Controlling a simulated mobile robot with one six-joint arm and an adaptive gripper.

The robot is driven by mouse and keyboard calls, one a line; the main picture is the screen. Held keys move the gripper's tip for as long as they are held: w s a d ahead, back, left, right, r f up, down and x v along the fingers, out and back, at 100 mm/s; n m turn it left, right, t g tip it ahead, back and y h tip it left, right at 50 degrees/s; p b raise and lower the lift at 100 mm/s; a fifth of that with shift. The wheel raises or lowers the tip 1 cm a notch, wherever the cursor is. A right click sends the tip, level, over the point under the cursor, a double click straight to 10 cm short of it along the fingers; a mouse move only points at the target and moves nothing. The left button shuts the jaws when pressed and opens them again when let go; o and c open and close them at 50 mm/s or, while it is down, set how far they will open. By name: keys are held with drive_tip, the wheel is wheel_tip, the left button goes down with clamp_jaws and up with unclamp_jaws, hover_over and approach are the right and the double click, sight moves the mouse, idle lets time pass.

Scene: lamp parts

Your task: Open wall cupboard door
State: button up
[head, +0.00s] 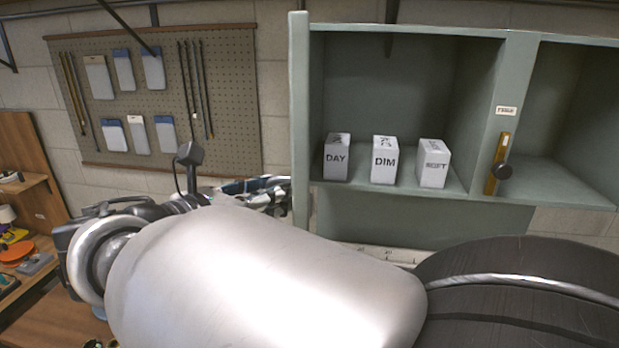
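The grey-green wall cupboard (415,212) hangs at the upper right. Its front stands open, and its left compartment shows inside. The cupboard door (299,120) appears as a narrow pale green panel, nearly edge-on, at the left side of the opening; it seems swung out towards me. My gripper (268,190) is at the left of the door's lower part, largely behind my own arm. Its fingertips are close to the panel, but I cannot tell whether they touch it. Whether the fingers are open or shut does not show clearly. No handle shows on the door.
Boxes marked DAY (337,160), DIM (384,163) and SOFT (433,166) stand on the cupboard shelf. A brass-coloured plate with a dark knob (503,172) is on the divider below a small label (507,110). A pegboard (215,80) hangs at the left. A wooden bench (30,275) holds lamp parts.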

wheel_tip(320, 180, up, 8)
drive_tip(key=w+t, duration=0.1)
drive_tip(key=t, duration=0.1)
drive_tip(key=shift+a+f+n+t, duration=0.25)
drive_tip(key=shift+a+n+t, duration=0.05)
drive_tip(key=shift+a+t, duration=0.1)
drive_tip(key=shift+w+a, duration=0.1)
drive_tip(key=f+g, duration=0.1)
drive_tip(key=f, duration=0.1)
drive_tip(key=s+f+g, duration=0.1)
drive_tip(key=f, duration=0.1)
drive_tip(key=d+f, duration=0.1)
drive_tip(key=f, duration=0.1)
drive_tip(key=shift+s+d+f+g, duration=0.1)
drive_tip(key=shift+s+f+g, duration=0.2)
drive_tip(key=shift+g, duration=0.1)
drive_tip(key=s+a+p, duration=0.2)
drive_tip(key=s+a, duration=0.1)
drive_tip(key=a, duration=0.6)
drive_tip(key=s+a+p, duration=0.1)
drive_tip(key=s+a, duration=0.1)
drive_tip(key=a, duration=0.8)
drive_tip(key=shift+s+f+p, duration=0.25)
drive_tip(key=shift+s+p, duration=0.1)
drive_tip(key=shift+s, duration=0.05)
